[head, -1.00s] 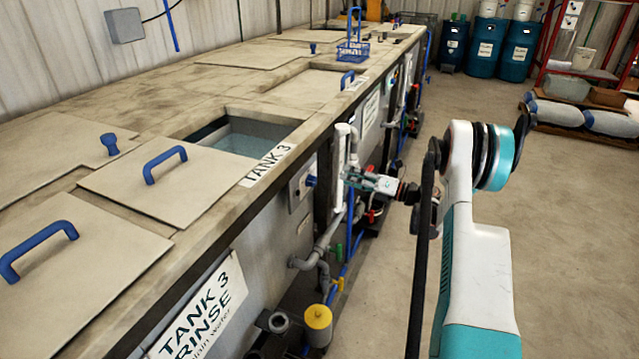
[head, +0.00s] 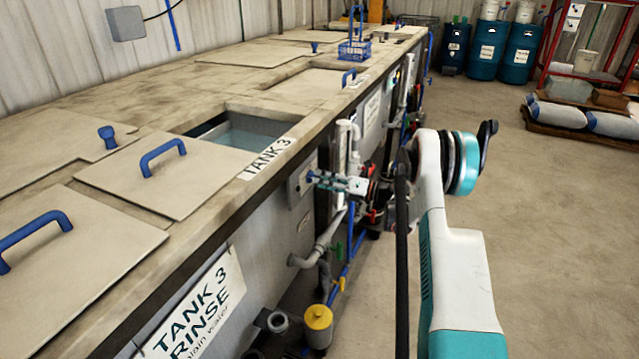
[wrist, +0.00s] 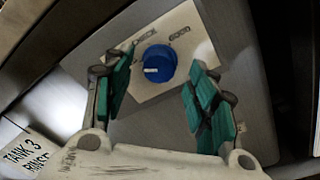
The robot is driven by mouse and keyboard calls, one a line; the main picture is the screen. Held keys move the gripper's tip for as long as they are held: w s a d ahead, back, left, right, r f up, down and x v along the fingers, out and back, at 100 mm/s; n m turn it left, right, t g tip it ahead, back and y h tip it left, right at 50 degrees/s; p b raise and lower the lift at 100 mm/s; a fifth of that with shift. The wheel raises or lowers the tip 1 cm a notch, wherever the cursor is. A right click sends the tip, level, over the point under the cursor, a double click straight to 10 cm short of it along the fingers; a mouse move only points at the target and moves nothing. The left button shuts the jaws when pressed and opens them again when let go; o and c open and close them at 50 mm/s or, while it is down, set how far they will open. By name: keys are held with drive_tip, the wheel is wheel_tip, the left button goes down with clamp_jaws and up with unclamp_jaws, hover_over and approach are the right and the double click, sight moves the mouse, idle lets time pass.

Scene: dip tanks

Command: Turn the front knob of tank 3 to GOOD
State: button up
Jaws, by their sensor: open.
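The blue front knob (wrist: 157,60) sits on a pale plate (wrist: 188,48) on the front of tank 3. It carries a white mark on its lower left side in the wrist view. My gripper (wrist: 161,68) is open, with one green finger on each side of the knob in the picture. I cannot tell whether either finger touches it. In the head view my gripper (head: 328,181) is close to the knob plate (head: 299,183), partly hiding the knob.
The TANK 3 label (head: 268,158) lies on the rim above, beside the open tank. A white vertical pipe (head: 341,165) stands just beyond my gripper. Grey pipes (head: 322,245) and a yellow-capped fitting (head: 318,318) are below. The floor (head: 560,240) to the right is clear.

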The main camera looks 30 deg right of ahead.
drive_tip(key=shift+x, duration=0.9)
drive_tip(key=c, duration=1)
drive_tip(key=shift+c, duration=0.2)
